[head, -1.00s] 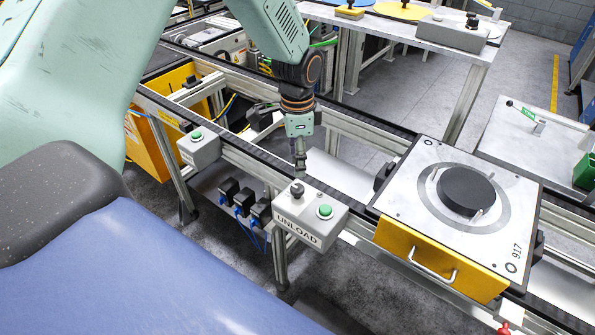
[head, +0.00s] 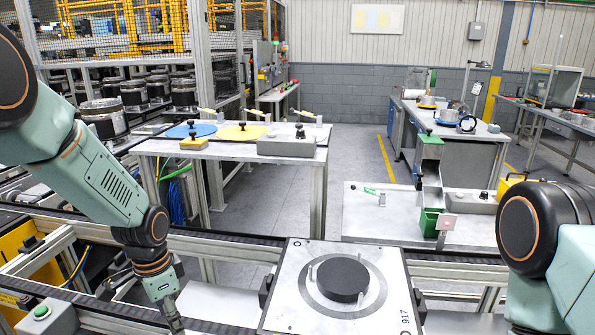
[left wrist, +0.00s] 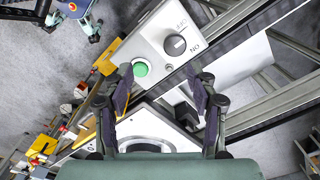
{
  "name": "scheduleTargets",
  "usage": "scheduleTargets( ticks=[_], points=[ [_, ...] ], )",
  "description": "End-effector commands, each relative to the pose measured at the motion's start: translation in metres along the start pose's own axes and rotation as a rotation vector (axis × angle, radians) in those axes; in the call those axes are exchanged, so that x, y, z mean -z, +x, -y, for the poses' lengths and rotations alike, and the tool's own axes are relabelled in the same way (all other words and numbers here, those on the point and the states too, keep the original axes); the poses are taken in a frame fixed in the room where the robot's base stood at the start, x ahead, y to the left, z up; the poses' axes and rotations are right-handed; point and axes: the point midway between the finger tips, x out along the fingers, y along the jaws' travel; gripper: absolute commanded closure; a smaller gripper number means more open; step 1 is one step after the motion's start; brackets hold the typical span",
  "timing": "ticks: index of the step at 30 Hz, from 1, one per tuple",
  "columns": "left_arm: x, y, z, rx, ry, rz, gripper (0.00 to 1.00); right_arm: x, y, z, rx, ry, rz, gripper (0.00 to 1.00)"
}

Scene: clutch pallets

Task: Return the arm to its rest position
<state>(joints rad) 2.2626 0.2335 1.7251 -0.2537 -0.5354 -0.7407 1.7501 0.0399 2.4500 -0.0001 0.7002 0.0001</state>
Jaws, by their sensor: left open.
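My left arm comes in from the left in the head view, and its gripper (head: 174,322) points down at the bottom edge, partly cut off. In the left wrist view the left gripper (left wrist: 163,84) has its two dark fingers wide apart with nothing between them. A grey control box (left wrist: 150,40) with a green button (left wrist: 140,68) and a black knob (left wrist: 175,45) lies beyond the fingers. I cannot tell the gap to it. In the head view only my right arm's dark joint and link show at the right edge; its gripper is out of view.
A pallet (head: 285,318) with a black disc (head: 343,278) sits on the conveyor, right of my left gripper. A table (head: 230,150) with blue and yellow discs stands behind the conveyor. Open floor (head: 350,160) lies beyond.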

Motion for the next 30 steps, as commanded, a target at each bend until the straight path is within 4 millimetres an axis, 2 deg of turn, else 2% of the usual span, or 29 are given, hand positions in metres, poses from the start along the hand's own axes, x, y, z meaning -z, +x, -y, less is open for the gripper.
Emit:
scheduleTargets(
  ticks=[1,3,6,10,15,23,24,30],
  points=[
    [-0.008,0.026,-0.021,-0.020,-0.039,0.007,0.42,0.000,0.000,0.000,0.000,0.000,0.000,0.60],
    [-0.018,0.059,-0.050,-0.034,-0.118,-0.001,0.42,0.000,0.000,0.000,0.000,0.000,0.000,0.60],
    [-0.038,0.099,-0.093,-0.047,-0.245,-0.008,0.42,0.000,0.000,0.000,0.000,0.000,0.000,0.60],
    [-0.073,0.136,-0.147,-0.054,-0.412,-0.006,0.42,0.000,0.000,0.000,0.000,0.000,0.000,0.60],
    [-0.120,0.157,-0.206,-0.040,-0.608,0.005,0.42,0.000,0.000,0.000,0.000,0.000,0.000,0.60],
    [-0.183,0.154,-0.267,0.007,-0.825,0.026,0.42,0.000,0.000,0.000,0.000,0.000,0.000,0.60],
    [-0.178,0.166,-0.261,0.011,-0.824,0.011,0.42,0.000,0.011,0.000,0.000,0.000,0.000,0.60],
    [-0.177,0.203,-0.260,0.009,-0.821,0.011,0.42,0.000,0.048,0.000,0.000,0.000,0.001,0.60]
  ],
)
